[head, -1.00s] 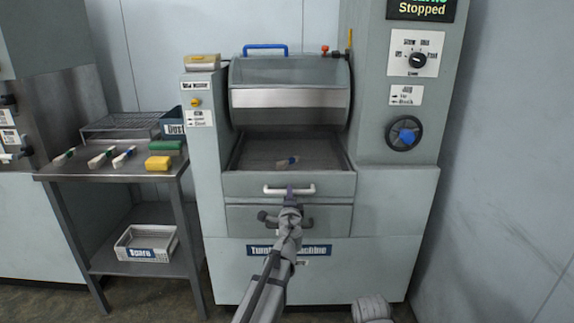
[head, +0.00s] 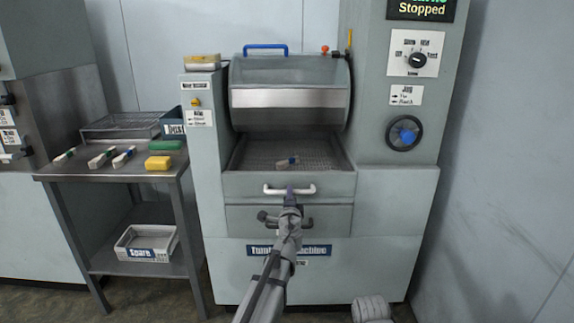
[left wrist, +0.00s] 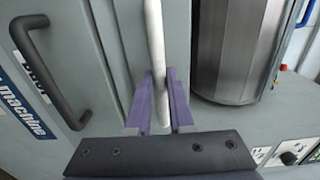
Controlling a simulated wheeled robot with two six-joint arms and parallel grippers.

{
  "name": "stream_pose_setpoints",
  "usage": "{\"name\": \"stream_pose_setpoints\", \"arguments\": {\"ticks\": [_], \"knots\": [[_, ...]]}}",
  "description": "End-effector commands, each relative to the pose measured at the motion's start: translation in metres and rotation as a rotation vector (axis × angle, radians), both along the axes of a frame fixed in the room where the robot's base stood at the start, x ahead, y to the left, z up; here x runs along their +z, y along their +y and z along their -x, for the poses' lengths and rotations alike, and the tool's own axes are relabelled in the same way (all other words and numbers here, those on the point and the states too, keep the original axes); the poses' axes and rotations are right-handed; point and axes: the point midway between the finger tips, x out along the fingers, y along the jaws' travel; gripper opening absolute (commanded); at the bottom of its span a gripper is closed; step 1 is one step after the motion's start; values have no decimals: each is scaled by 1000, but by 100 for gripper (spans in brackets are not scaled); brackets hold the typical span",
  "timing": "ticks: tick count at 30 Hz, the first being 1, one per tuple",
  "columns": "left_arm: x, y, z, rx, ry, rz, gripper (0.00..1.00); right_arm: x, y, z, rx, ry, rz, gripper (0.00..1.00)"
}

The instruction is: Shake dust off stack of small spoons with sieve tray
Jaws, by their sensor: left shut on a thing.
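My left gripper (head: 290,193) is shut on the white bar handle (head: 306,190) on the grey front of the sieve tray (head: 334,158). In the left wrist view the purple fingers (left wrist: 160,105) stand on both sides of the white handle (left wrist: 154,40). The tray has a mesh floor and lies below the raised drum of the tumbling machine. One small pale and dark bundle (head: 287,161), seemingly the spoon stack, lies on the mesh; single spoons are too small to make out. My right gripper is out of view.
A steel side table (head: 120,170) at left holds several brushes (head: 101,158), a green block (head: 166,144), a yellow block (head: 159,163) and a wire tray (head: 120,126). A "Spare" crate (head: 147,243) sits below. A dark handle (head: 268,216) is on the lower drawer. The display reads "Stopped".

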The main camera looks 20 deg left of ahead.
Motion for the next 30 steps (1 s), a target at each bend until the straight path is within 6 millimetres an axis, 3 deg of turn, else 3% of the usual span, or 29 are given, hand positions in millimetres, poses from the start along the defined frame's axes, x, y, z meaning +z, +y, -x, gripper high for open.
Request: {"name": "stream_pose_setpoints", "arguments": {"ticks": [17, 27, 30], "knots": [[0, -2, 5, -1, 0, 0, 0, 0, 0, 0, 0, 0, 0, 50], [0, -19, 68, -3, 0, 1, 0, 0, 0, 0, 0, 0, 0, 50], [0, -21, 75, -1, 0, 1, 0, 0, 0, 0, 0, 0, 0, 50]]}}
